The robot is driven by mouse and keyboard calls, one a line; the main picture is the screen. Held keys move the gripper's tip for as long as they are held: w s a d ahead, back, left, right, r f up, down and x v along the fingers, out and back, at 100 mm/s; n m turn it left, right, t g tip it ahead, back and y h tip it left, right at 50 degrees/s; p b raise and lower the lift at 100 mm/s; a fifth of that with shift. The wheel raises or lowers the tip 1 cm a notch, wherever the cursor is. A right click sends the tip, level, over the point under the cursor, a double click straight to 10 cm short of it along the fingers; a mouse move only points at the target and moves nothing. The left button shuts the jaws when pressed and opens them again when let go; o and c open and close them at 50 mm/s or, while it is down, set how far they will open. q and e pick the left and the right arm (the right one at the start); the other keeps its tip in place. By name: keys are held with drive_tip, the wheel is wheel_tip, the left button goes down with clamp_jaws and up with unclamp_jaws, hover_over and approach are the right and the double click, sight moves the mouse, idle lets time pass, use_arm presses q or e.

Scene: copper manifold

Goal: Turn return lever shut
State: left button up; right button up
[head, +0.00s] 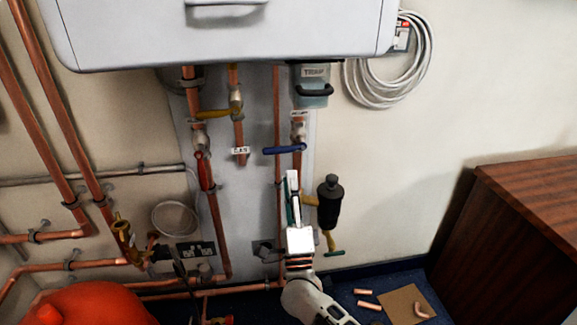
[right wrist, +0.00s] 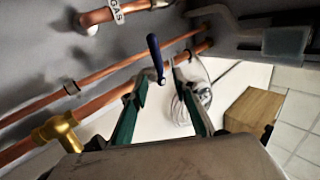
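The blue lever (head: 284,150), which I take to be the return lever, sits on a valve on the right-hand copper pipe under the boiler. It lies crosswise to the pipe, nearly level. My right gripper (head: 292,178) is just below it, fingers pointing up. In the right wrist view the blue lever (right wrist: 155,55) shows between the two green-padded fingers of the open right gripper (right wrist: 160,78). No contact shows, and I cannot tell the depth gap. My left gripper is not in view.
A red lever (head: 205,172) and a yellow lever (head: 213,114) are on pipes to the left. A black cylinder (head: 329,200) stands close right of my right gripper. The white boiler (head: 220,35) hangs above. A wooden cabinet (head: 520,220) is at right.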

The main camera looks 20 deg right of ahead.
drive_tip(key=shift+v, duration=1)
